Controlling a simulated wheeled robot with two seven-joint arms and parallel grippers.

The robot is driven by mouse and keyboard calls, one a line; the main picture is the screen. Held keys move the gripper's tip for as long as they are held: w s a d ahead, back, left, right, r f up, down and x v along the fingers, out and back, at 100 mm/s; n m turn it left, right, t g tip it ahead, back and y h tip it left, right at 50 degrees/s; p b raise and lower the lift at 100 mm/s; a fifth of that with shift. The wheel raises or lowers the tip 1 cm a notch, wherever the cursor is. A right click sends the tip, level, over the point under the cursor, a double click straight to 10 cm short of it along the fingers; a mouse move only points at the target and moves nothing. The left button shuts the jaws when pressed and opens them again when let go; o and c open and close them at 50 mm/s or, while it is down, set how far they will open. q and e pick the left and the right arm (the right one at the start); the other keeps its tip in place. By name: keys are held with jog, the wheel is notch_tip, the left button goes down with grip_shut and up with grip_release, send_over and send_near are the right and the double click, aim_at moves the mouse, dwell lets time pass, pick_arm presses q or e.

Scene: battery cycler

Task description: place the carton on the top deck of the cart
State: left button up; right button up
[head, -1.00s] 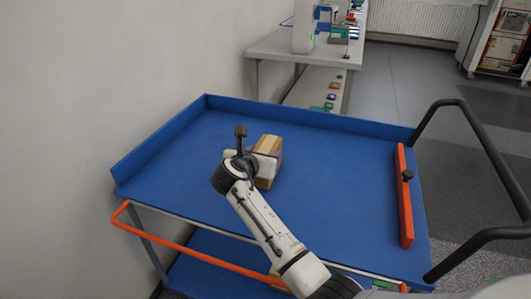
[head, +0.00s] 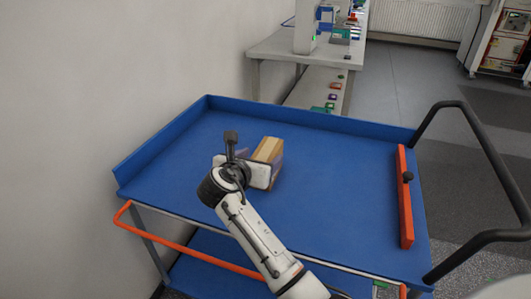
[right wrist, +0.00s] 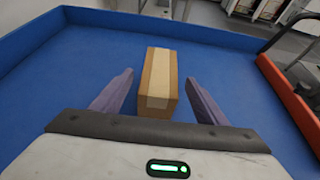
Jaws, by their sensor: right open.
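The carton (head: 268,151) is a small brown box with a pale tape strip. It stands on the blue top deck (head: 330,200) of the cart, left of the deck's middle. In the right wrist view the carton (right wrist: 159,82) is ahead of my right gripper (right wrist: 160,100), whose two fingers are apart, one on each side of the carton's near end, with gaps showing. In the head view my right gripper (head: 258,172) is just left of and in front of the carton, and hides part of it. My left gripper is not in view.
An orange bar (head: 404,200) with a black knob lies across the deck's right side. Raised blue rims edge the deck, and a black handle (head: 485,150) stands at the right. A grey bench (head: 280,45) is behind the cart. Deck space right of the carton is clear.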

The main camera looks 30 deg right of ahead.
jog(key=v, duration=0.6)
jog(key=shift+a, duration=0.15)
jog(key=shift+s+r, duration=0.1)
jog(key=shift+s, duration=0.05)
dwell(0.8)
